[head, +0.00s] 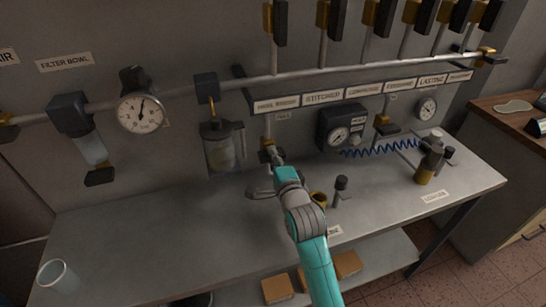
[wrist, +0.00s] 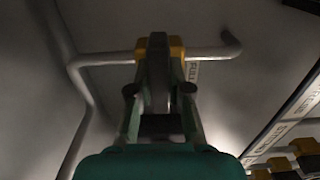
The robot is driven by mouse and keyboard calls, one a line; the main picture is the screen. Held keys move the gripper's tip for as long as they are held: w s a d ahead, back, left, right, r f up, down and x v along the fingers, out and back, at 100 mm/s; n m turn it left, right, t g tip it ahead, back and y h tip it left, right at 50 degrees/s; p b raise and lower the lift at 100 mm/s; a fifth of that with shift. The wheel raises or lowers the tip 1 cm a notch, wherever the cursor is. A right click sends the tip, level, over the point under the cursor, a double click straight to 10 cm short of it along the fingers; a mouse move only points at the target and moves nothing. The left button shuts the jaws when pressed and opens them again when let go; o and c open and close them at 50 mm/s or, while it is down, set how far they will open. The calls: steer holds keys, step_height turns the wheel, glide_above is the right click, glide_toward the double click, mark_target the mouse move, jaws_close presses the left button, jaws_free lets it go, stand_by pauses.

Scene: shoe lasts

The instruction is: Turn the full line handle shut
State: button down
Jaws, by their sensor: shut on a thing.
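The full line valve has a brass body (wrist: 176,48) on a thin grey pipe, beside a label reading FULL (wrist: 193,72). In the head view the valve (head: 267,143) sits low on a short drop pipe, with the small label (head: 283,117) at its upper right. Its dark handle (wrist: 157,75) points from the brass body toward my wrist camera and looks crosswise to the pipe there. My gripper (wrist: 160,98) is shut on this handle, one finger on each side. In the head view my gripper (head: 270,160) hides most of the handle.
A filter bowl (head: 222,146) hangs left of the valve and a dark gauge box (head: 342,127) is at its right. The grey bench (head: 150,230) lies below, mostly clear at left.

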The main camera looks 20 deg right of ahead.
steer(key=c, duration=1.1)
jaws_free()
steer(key=s, duration=1.2)
